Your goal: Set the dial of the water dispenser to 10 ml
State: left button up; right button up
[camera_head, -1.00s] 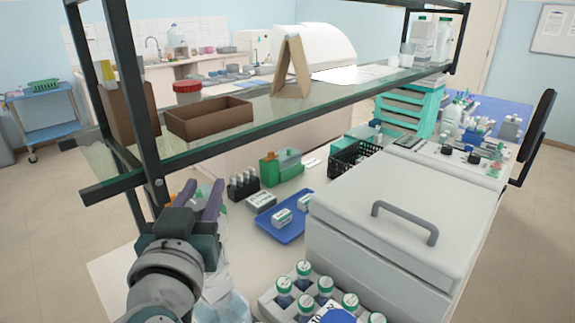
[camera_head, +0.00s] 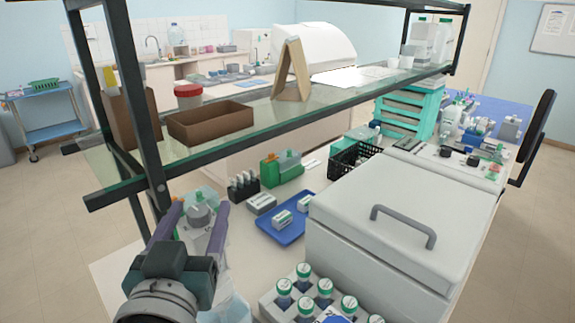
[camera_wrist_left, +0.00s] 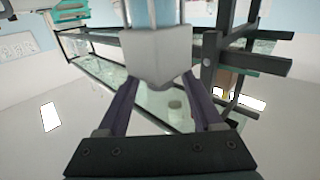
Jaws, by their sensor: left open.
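The water dispenser (camera_head: 200,213) shows at the left of the head view as a grey rounded top part with a pale body. In the left wrist view a pale grey blocky part (camera_wrist_left: 156,52), which looks like part of the dispenser, fills the space ahead of the fingers. My left gripper (camera_head: 198,209) is open, its purple fingers on either side of the dispenser's top part in the head view. I cannot tell whether they touch it. The dial and its setting cannot be made out. My right gripper is not in view.
A glass shelf with a dark frame (camera_head: 285,118) hangs close above and behind the gripper. A black vial rack (camera_head: 243,195), a blue tray (camera_head: 284,232), a rack of green-capped bottles (camera_head: 268,303) and a large grey lidded box (camera_head: 385,225) stand to the right.

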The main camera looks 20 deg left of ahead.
aim_at(196, 221)
pick_arm(q)
jog(key=p+v, duration=0.1)
jog(key=v, duration=0.5)
dwell(0.3)
